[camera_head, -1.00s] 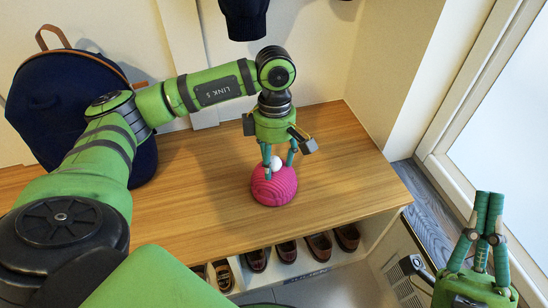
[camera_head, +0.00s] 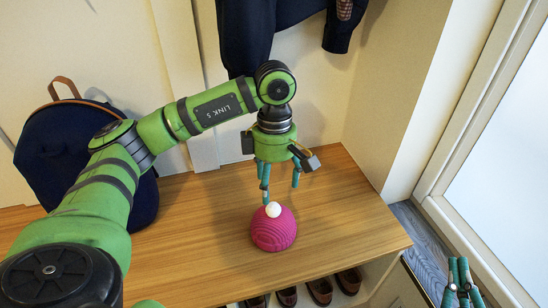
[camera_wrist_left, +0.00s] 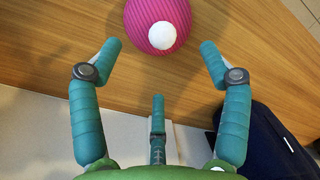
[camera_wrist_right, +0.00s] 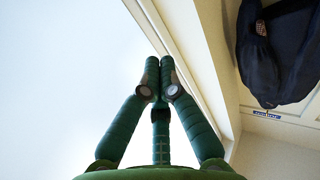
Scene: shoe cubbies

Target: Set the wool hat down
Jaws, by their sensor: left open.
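The pink ribbed wool hat (camera_head: 273,233) with a white pompom stands upright on the wooden bench top (camera_head: 190,248). It also shows at the top of the left wrist view (camera_wrist_left: 158,14). My left gripper (camera_head: 279,192) is open and empty above the hat, its fingers clear of the pompom. In the left wrist view its fingers (camera_wrist_left: 162,52) are spread wide, with the hat beyond them. My right gripper (camera_head: 459,272) is at the lower right, away from the bench. In the right wrist view its fingertips (camera_wrist_right: 160,62) are together with nothing between them.
A dark blue backpack (camera_head: 60,150) leans on the wall at the bench's left. A dark garment (camera_head: 250,30) hangs above the bench. Several brown shoes (camera_head: 320,290) sit in the cubbies below. A window frame (camera_head: 450,190) stands on the right, near my right gripper.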

